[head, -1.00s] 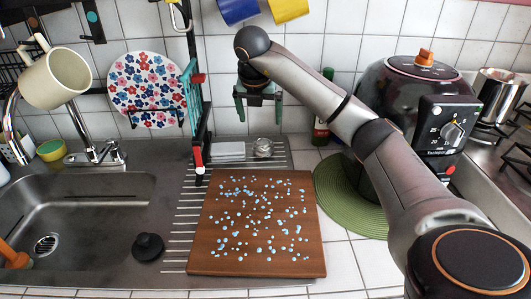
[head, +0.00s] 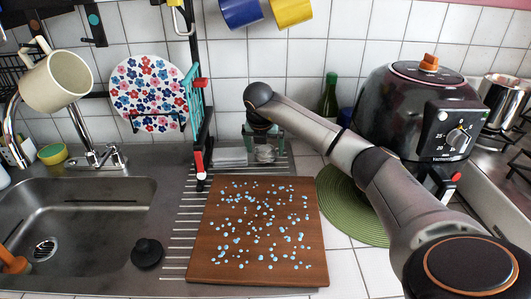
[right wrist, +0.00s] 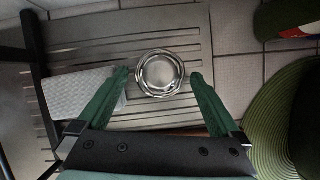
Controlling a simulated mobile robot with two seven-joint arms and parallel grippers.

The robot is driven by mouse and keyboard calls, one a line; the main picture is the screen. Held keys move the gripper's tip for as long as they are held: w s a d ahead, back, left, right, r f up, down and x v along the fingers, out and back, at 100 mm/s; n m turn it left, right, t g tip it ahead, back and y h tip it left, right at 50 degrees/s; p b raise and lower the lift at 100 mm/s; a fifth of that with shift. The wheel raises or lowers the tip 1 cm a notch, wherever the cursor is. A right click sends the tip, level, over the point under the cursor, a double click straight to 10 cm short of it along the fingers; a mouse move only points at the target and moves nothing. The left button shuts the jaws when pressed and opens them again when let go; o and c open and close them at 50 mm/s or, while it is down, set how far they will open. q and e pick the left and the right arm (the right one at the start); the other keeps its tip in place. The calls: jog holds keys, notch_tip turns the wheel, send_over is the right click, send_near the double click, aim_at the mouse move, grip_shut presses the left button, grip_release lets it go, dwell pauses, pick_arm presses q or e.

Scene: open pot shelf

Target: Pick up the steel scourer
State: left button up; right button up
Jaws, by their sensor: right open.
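The steel scourer (head: 265,154) is a round, shiny silver coil on the ribbed steel drainboard behind the cutting board. In the right wrist view the scourer (right wrist: 160,74) shows as a bright ring between the two green fingers. My right gripper (head: 264,147) points down over it, open, with one finger on each side. In the right wrist view the gripper (right wrist: 159,76) has a gap on both sides of the scourer. The exact height of the fingertips over the drainboard is hard to tell. My left gripper is not in view.
A pale flat block (head: 230,156) lies close left of the scourer. The wooden cutting board (head: 215,265) with blue bits is in front. A dish rack (head: 196,110) stands left, a green bottle (head: 330,98) behind right. A dark cooker (head: 385,110) stands on a green mat (head: 338,205).

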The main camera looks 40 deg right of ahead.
jog(key=shift+w+d+f, duration=0.15)
jog(key=shift+d+f, duration=0.05)
jog(key=shift+f, duration=0.35)
jog(key=c, duration=1.2)
jog(key=shift+r, duration=0.15)
jog(key=shift+c, duration=0.2)
